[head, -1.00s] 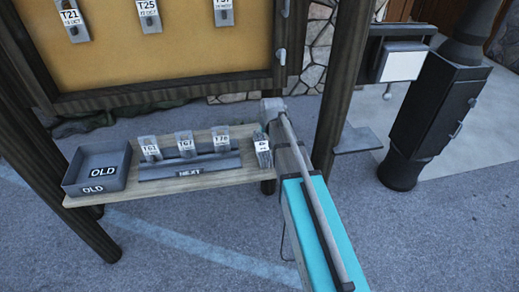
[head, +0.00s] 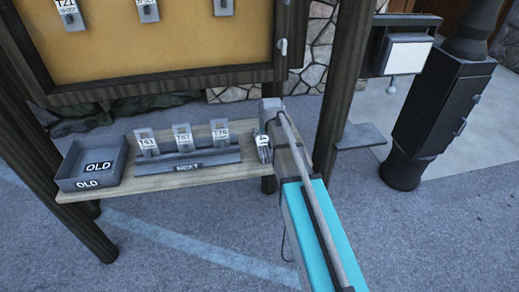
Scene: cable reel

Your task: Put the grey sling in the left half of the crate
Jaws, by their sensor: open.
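I see no grey sling and no crate that I can make out. My gripper is not in view. Part of what looks like my own arm, a grey tube, runs up the lower right of the head view and ends over the right end of the shelf, where it hides part of the board. The nearest open container is a shallow grey tray (head: 88,183) marked OLD, at the left end of the wooden shelf (head: 215,180). It looks empty.
A small labelled bundle (head: 263,147) lies at the shelf's right end. Dark posts (head: 340,90) frame the shelf. A black stove-like cabinet (head: 437,110) stands at right. The ground in front is clear.

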